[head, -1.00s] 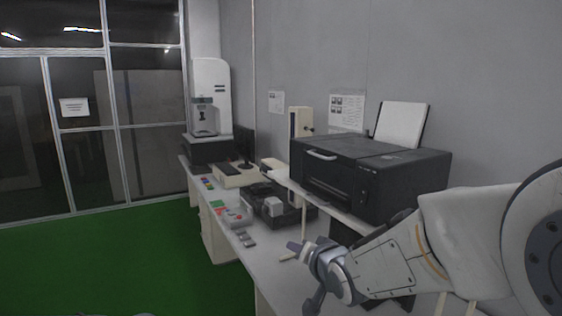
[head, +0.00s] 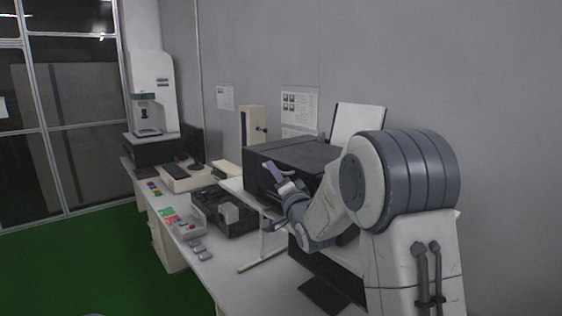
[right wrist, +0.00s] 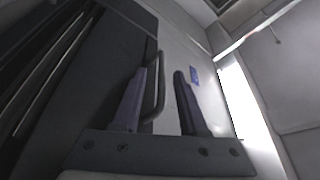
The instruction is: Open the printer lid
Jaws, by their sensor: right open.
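The black printer (head: 295,155) stands on a raised shelf against the wall in the head view. Its lid looks shut and level. My right gripper (head: 276,174) is at the printer's front top edge, covering the lid handle in that view. In the right wrist view, the handle (right wrist: 153,90), a dark bar, lies between the fingers of the open right gripper (right wrist: 160,76). It is close to the left finger; I cannot tell whether they touch. My right arm hides the right part of the printer. My left gripper is not in view.
White paper (head: 357,122) stands up at the printer's back. A dark tray of parts (head: 222,212), a small control box (head: 186,229) and a white testing machine (head: 152,92) stand on the desk to the left. The green floor (head: 75,262) is clear.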

